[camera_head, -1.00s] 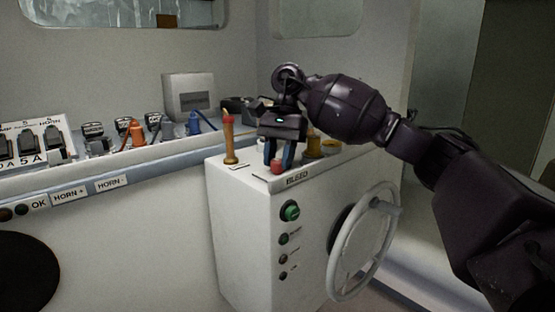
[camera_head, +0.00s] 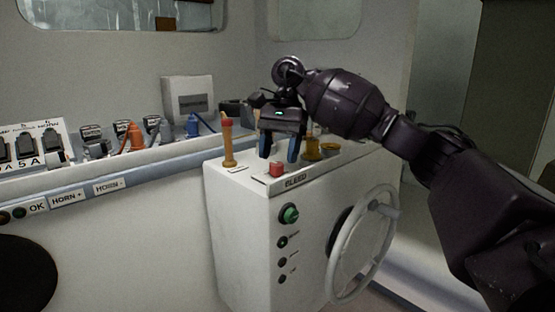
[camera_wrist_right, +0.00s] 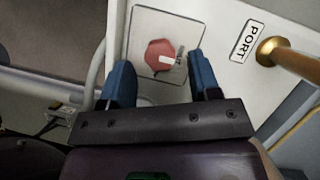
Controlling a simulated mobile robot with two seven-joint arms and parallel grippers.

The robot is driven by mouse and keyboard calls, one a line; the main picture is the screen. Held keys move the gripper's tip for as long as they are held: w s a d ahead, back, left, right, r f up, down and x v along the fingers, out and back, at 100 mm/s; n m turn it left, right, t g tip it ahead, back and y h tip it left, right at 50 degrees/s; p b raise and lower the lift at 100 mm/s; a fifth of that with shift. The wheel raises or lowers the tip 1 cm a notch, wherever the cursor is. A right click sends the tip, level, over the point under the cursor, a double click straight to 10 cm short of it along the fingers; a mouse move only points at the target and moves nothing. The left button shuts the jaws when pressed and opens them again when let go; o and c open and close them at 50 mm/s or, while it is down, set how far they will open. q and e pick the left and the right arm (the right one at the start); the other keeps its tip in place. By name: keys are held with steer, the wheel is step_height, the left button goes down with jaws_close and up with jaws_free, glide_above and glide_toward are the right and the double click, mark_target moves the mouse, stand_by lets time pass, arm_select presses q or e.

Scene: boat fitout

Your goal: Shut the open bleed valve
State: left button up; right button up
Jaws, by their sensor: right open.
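The bleed valve is a red knob (camera_head: 276,169) on top of the white console (camera_head: 232,232), above the BLEED label (camera_head: 296,180). In the right wrist view the red knob (camera_wrist_right: 158,60) is six-sided, with a white pointer bar directed to the right, toward small marks on its pale plate (camera_wrist_right: 143,22). My right gripper (camera_head: 278,158) is open and points down just above the knob. In the right wrist view the blue fingers of the right gripper (camera_wrist_right: 163,80) stand apart on either side of the knob, holding nothing. My left gripper is not in view.
A brass lever with a red top (camera_head: 228,143) stands left of the knob, by the PORT label (camera_wrist_right: 244,41). Other brass parts (camera_head: 313,148) stand behind on the right. A handwheel (camera_head: 333,270) is on the console's front. Switches (camera_head: 25,146) line the left shelf.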

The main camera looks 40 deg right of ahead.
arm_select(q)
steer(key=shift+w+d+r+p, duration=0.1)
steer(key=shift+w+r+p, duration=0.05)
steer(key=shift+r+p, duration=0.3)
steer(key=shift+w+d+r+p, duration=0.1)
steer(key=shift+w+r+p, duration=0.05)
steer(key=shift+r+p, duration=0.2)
arm_select(e)
steer(key=v, duration=0.8)
steer(key=shift+d+r, duration=0.15)
steer(key=shift+r, duration=0.25)
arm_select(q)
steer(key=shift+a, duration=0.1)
